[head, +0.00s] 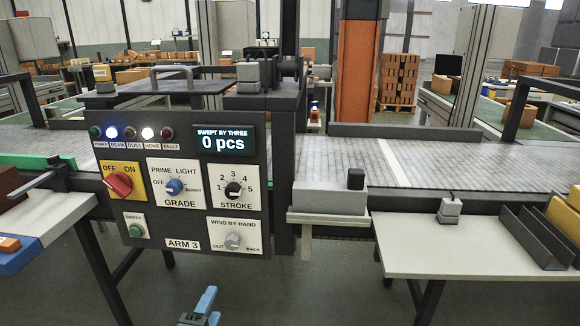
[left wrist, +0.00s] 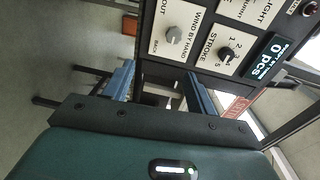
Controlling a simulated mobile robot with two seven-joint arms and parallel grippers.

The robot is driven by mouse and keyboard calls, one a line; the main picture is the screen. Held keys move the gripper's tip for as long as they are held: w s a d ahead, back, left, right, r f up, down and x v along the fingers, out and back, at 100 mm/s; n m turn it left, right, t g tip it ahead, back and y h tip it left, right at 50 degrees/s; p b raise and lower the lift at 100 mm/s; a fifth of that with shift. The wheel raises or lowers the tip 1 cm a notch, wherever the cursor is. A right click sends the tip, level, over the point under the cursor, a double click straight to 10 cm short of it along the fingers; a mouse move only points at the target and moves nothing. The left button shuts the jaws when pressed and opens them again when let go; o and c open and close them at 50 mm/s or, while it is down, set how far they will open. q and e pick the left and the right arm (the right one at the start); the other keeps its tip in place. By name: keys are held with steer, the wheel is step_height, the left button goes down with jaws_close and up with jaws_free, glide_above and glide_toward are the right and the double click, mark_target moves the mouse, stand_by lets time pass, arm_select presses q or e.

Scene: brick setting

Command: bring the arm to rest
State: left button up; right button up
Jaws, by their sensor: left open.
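The dark control panel (head: 190,190) labelled ARM 3 stands at the conveyor. Its display (head: 223,142) reads "SWEPT BY THREE 0 pcs". Of the lamps, BEAM (head: 129,132) and HOME (head: 147,133) glow white; the others look unlit. It carries a red OFF/ON switch (head: 120,185), a blue PRIME LIGHT knob (head: 174,187), a black STROKE knob (head: 234,189), a grey WIND BY HAND knob (head: 235,240) and a green SWEEP button (head: 136,230). My left gripper (head: 203,306) is open and empty, below and apart from the panel. In the left wrist view, its blue fingers (left wrist: 160,85) point towards the panel's lower part.
A grey conveyor (head: 440,172) runs behind. A white side table (head: 465,260) with dark channels (head: 535,238) stands at right. At left, another table (head: 45,222) holds a blue tray (head: 20,258). The floor before the panel is clear.

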arm_select(q)
steer(key=s+d+f+n+g+h, duration=0.2)
steer(key=s+d+n, duration=0.1)
steer(key=s+n, duration=0.65)
steer(key=s+d+r+n+g+p, duration=0.1)
steer(key=s+r+n+g+p, duration=0.3)
steer(key=p, duration=1.3)
steer(key=s+r+n, duration=0.2)
steer(key=s, duration=0.2)
steer(key=shift+d+r+g, duration=0.15)
steer(key=shift+d+g, duration=0.05)
steer(key=shift+g, duration=0.1)
arm_select(e)
steer(key=r+g, duration=0.1)
steer(key=r, duration=0.1)
steer(key=r+g, duration=0.2)
steer(key=shift+w+a+r+n+h, duration=0.15)
steer(key=shift+w+n+h, duration=0.05)
steer(key=shift+n+h, duration=0.2)
arm_select(q)
steer(key=shift+f, duration=0.3)
arm_select(e)
steer(key=shift+f, duration=0.3)
